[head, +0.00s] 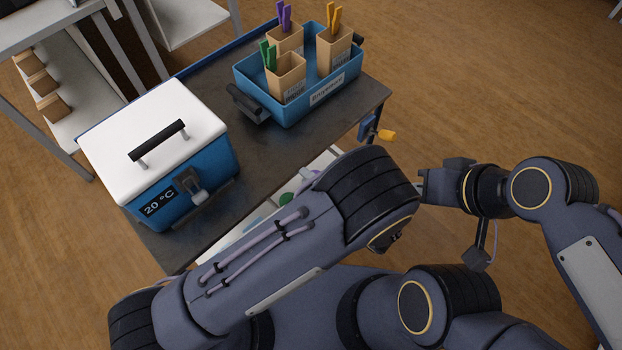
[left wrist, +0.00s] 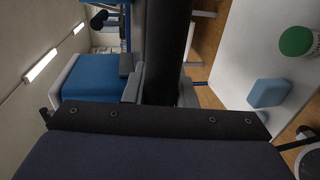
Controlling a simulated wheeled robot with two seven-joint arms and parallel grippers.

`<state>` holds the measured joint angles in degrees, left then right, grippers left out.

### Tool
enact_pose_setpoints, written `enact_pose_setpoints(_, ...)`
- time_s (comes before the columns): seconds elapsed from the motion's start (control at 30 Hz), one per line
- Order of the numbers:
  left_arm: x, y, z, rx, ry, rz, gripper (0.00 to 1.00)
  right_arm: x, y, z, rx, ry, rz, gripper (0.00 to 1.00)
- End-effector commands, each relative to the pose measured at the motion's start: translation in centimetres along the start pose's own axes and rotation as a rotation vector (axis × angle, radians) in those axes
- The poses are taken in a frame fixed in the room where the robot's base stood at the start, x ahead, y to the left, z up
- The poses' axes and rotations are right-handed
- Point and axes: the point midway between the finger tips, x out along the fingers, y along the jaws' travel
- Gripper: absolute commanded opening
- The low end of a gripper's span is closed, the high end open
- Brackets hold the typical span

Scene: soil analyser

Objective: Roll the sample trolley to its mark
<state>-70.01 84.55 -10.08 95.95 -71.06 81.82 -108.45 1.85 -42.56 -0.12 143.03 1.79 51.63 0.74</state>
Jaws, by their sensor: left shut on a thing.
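The sample trolley (head: 215,133) has a dark top with a blue edge at the far side. It stands at the left and middle of the head view. My left arm reaches across its near edge and hides my left gripper there. In the left wrist view my left gripper (left wrist: 160,88) is shut on a dark bar (left wrist: 168,40), which seems to be part of the trolley. My right gripper (head: 428,186) is right of the trolley, apart from it, and its fingers are too unclear to judge. No floor mark can be made out.
On the trolley stand a white-lidded blue cooler (head: 155,115) labelled 20 °C and a blue bin (head: 330,92) of clipped paper bags. A yellow lever (head: 386,135) juts from its right end. A green-lidded jar (left wrist: 297,40) shows below. Shelving (head: 55,110) stands left; floor at right is clear.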

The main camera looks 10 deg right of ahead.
Motion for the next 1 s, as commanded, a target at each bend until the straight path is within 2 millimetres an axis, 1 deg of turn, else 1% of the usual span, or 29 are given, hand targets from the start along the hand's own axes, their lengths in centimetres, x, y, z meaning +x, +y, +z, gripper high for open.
enact_pose_setpoints(0.33,-0.04,-0.15,-0.04,0.002,0.0,-0.004,0.0,0.02,0.01,0.01,0.0,0.0,0.0,0.0)
enact_pose_setpoints(0.37,-0.04,-0.15,-0.04,0.002,0.0,-0.003,0.26,0.02,0.01,0.01,0.0,0.0,0.0,0.0)
enact_pose_setpoints(0.5,-0.02,-0.11,-0.03,0.001,0.0,-0.002,0.44,0.02,0.01,0.01,0.0,0.0,0.0,0.0)
enact_pose_setpoints(0.53,-0.02,-0.09,-0.03,0.001,0.0,-0.002,0.46,0.01,0.01,0.01,0.0,0.0,0.0,0.0)
enact_pose_setpoints(0.83,-0.02,0.02,-0.05,0.0,0.0,0.0,0.46,-0.03,-0.02,-0.02,0.0,0.0,0.0,0.0)
enact_pose_setpoints(1.0,-0.1,0.28,-0.42,0.0,0.004,0.0,0.46,-0.3,-0.14,-0.15,0.0,0.0,0.0,0.0)
